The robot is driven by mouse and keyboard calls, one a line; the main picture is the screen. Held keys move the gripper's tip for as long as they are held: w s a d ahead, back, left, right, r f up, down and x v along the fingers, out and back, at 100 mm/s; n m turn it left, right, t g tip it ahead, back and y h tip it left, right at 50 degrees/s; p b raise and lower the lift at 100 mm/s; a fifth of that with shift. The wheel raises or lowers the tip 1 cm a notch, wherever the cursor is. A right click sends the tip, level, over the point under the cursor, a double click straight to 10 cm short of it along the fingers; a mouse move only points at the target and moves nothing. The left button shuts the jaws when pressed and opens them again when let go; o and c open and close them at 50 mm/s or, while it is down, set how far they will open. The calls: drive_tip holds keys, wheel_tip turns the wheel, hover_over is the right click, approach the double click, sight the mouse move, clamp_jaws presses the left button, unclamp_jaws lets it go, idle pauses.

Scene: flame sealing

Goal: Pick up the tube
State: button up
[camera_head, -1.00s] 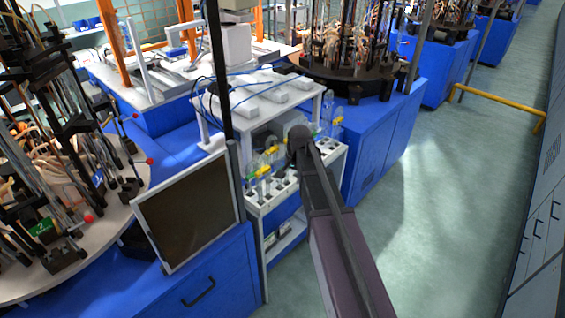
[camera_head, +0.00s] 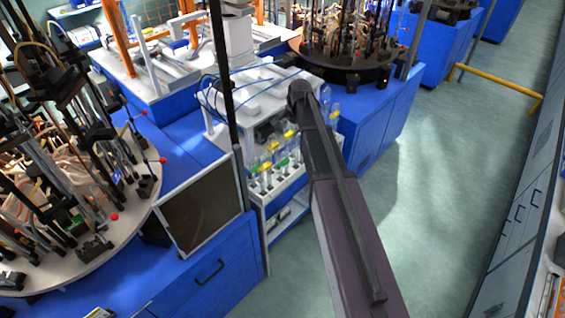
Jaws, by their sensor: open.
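Several clear tubes with yellow and green bands (camera_head: 275,150) stand upright in a white rack (camera_head: 291,178) on a narrow white stand in the middle of the view. I cannot tell which of them is the tube meant. More clear tubes with yellow parts (camera_head: 334,115) show just right of my arm. My dark arm reaches up from the bottom right, and its rounded joint appears above and beside the tubes, covering part of the rack. My gripper cannot be made out; the arm may hide it.
A flat dark panel in a pale frame (camera_head: 200,208) stands left of the rack. Round tables (camera_head: 60,268) crowded with tubing and clamps stand left and behind. A white shelf (camera_head: 212,122) with cables is behind the rack. The green floor (camera_head: 425,190) at right is clear.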

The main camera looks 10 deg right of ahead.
drive_tip(key=shift+f, duration=0.1)
idle(0.4)
drive_tip(key=b, duration=0.9)
hover_over(285, 152)
wheel_tip(285, 152, down, 8)
drive_tip(key=shift+s+d, duration=0.25)
drive_tip(key=shift+d, duration=0.05)
drive_tip(key=shift+f, duration=0.2)
drive_tip(key=f+b, duration=0.4)
drive_tip(key=f, duration=0.1)
drive_tip(key=shift+w+a+b, duration=0.25)
drive_tip(key=shift+a+b, duration=0.05)
drive_tip(key=shift+b, duration=0.05)
idle(0.4)
drive_tip(key=shift+r, duration=0.1)
clamp_jaws()
